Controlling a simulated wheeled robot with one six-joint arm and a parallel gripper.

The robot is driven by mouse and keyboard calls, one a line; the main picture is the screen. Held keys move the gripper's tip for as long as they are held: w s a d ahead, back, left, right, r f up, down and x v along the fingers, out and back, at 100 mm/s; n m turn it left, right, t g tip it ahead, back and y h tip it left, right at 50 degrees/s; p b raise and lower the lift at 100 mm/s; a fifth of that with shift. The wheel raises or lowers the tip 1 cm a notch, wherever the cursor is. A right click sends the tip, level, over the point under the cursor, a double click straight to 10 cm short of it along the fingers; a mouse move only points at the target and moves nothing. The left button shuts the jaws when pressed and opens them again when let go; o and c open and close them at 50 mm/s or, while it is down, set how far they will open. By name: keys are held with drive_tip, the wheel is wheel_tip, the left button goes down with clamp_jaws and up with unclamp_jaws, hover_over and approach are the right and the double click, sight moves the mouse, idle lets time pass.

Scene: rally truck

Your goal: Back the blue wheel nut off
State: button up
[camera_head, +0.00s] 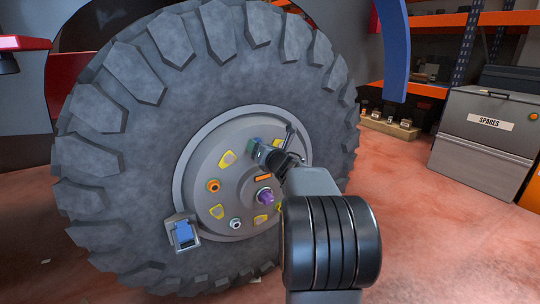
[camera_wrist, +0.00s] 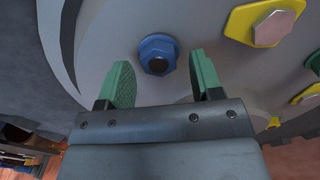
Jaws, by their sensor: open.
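The blue wheel nut (camera_wrist: 157,52) sits on the grey hub face in the wrist view, with a dark hole in its middle. My gripper (camera_wrist: 162,72) is open. Its two green finger pads stand on either side of the nut in the picture, with a gap on each side, and neither visibly touches it. In the head view my gripper (camera_head: 262,148) is at the upper right part of the hub (camera_head: 205,160) of the big tyre (camera_head: 135,150). It hides most or all of the nut there.
The hub also carries an orange nut (camera_head: 213,186), a purple nut (camera_head: 265,196), a grey nut (camera_head: 235,224) and several yellow pieces. A blue block in a grey bracket (camera_head: 183,234) is at the hub's lower left.

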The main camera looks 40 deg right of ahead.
drive_tip(key=s+a+p, duration=0.1)
drive_tip(key=s+p, duration=0.1)
drive_tip(key=s, duration=1.1)
drive_tip(key=shift+a+p, duration=0.3)
drive_tip(key=shift+a, duration=0.05)
drive_tip(key=shift+w+r, duration=0.1)
drive_tip(key=shift+r, duration=0.05)
